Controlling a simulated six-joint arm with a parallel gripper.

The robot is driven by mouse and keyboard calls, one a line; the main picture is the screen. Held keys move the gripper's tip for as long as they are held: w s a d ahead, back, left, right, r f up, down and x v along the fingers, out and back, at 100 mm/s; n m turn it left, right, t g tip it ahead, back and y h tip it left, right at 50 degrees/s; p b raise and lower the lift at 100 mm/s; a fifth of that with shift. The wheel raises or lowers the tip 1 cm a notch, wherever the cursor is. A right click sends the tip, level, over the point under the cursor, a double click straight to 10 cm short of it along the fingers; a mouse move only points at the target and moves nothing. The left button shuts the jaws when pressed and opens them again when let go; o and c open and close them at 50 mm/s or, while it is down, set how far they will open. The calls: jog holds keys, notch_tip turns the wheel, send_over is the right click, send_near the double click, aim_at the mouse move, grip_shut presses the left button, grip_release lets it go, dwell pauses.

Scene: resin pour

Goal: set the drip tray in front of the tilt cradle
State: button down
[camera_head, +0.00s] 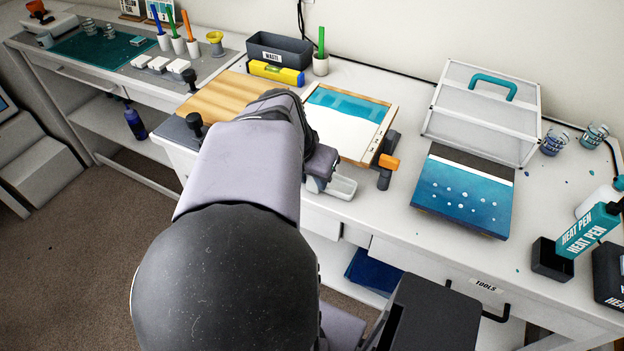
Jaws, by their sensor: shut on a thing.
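The tilt cradle (388,160) stands near the front of the bench, with dark blocks and an orange knob at its right side. It bears a wood-edged panel (338,135), part white and part blue. My gripper (322,183) is at the bench's front edge, just in front of the cradle, partly hidden by my arm. It is shut on a small pale drip tray (342,188), whose right end sticks out from the jaws. I cannot tell whether the tray touches the bench.
A blue painted panel (464,195) lies to the right, before a translucent box (484,112) with a teal handle. A wooden board (222,95) lies left of the cradle. A waste bin (279,52) and a yellow level (275,73) stand behind. Bench top is clear between cradle and blue panel.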

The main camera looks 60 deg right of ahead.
jog(key=shift+f, duration=0.2)
jog(key=c, duration=1.5)
grip_release()
jog(key=shift+o, duration=0.2)
jog(key=shift+r, duration=0.1)
jog(key=p+v, duration=0.2)
jog(key=p, duration=0.1)
jog(key=shift+d+r, duration=0.1)
jog(key=shift+r, duration=0.3)
jog(key=p+v, duration=0.5)
jog(key=p, duration=0.3)
